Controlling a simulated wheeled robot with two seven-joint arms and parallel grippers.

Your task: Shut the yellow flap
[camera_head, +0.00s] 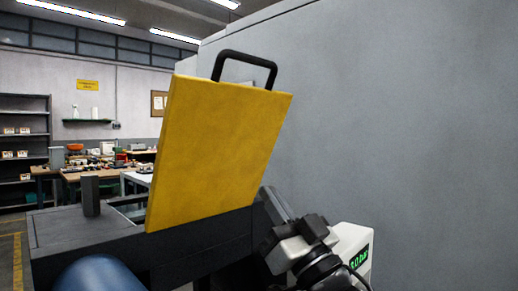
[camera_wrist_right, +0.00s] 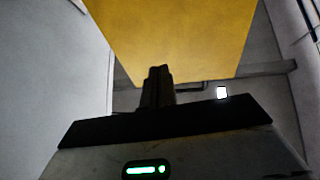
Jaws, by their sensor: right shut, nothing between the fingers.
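The yellow flap (camera_head: 215,150) stands raised, leaning a little, above a dark machine housing (camera_head: 195,245). A black bar handle (camera_head: 245,67) is on its top edge. The flap also fills the upper part of the right wrist view (camera_wrist_right: 185,35). My right gripper (camera_head: 270,203) is low at the right of the flap, near its lower right corner. Its fingers are shut and empty in the right wrist view (camera_wrist_right: 158,74), pointing toward the flap. I cannot tell if they touch it. My left gripper is not in view.
A large grey wall panel (camera_head: 410,120) rises close behind and right of the flap. A dark upright post (camera_head: 91,196) stands on the housing at the left. A white box with green digits (camera_head: 350,240) is beside my right arm. Workbenches and shelves are far back left.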

